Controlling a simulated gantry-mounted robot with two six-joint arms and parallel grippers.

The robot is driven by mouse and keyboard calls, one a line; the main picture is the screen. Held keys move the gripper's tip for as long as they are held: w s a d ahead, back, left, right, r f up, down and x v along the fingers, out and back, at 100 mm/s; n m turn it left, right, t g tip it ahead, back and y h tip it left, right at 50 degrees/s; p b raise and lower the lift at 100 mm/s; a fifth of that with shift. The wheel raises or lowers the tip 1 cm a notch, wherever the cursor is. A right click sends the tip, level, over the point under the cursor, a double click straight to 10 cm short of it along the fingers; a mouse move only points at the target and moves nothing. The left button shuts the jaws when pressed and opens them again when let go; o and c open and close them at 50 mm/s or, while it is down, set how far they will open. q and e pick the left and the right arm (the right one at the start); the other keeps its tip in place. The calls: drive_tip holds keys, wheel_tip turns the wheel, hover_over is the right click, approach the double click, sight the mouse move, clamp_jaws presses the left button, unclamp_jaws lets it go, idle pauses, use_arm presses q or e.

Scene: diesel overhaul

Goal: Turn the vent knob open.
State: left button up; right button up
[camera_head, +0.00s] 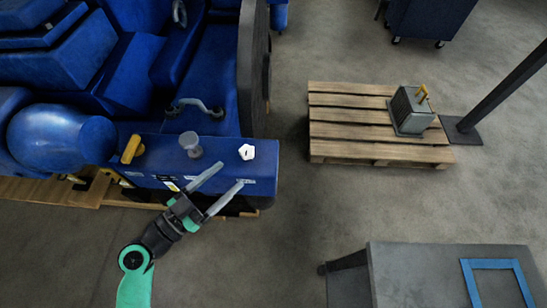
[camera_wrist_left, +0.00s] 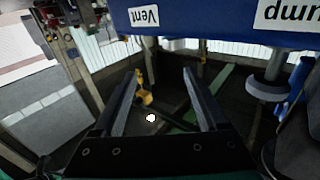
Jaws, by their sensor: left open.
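The blue engine panel (camera_head: 215,175) carries a white faceted knob (camera_head: 246,152) on its right part. In the left wrist view, an upside-down "Vent" label (camera_wrist_left: 144,16) shows on the panel's face. My left gripper (camera_head: 231,174) is open at the front edge of the panel, its fingers pointing up and right, just short of the white knob. Nothing is seen between its fingers in the head view. A small white spot (camera_wrist_left: 151,117) shows between the fingers in the left wrist view; I cannot tell what it is. My right gripper is out of view.
A grey round knob (camera_head: 190,144) and a yellow handle (camera_head: 131,149) stand left of the white knob. A wooden pallet (camera_head: 345,130) with a grey box (camera_head: 412,108) is at right. A grey table (camera_head: 420,270) stands front right. Bare floor lies between.

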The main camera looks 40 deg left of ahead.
sight(242, 156)
use_arm(q)
drive_tip(key=shift+n+y, duration=0.6)
drive_tip(key=shift+y, duration=0.1)
drive_tip(key=w+p, duration=0.1)
drive_tip(key=w, duration=0.2)
drive_tip(key=w+a+f, duration=0.1)
drive_tip(key=w, duration=0.3)
drive_tip(key=w+p, duration=0.1)
drive_tip(key=w, duration=0.2)
drive_tip(key=shift+w+a+f+p, duration=0.25)
drive_tip(key=shift+a+p, duration=0.05)
drive_tip(key=shift+p, duration=0.05)
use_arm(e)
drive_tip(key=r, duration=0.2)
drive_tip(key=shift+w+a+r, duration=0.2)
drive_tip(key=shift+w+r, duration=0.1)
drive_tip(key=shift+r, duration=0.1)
use_arm(q)
clamp_jaws()
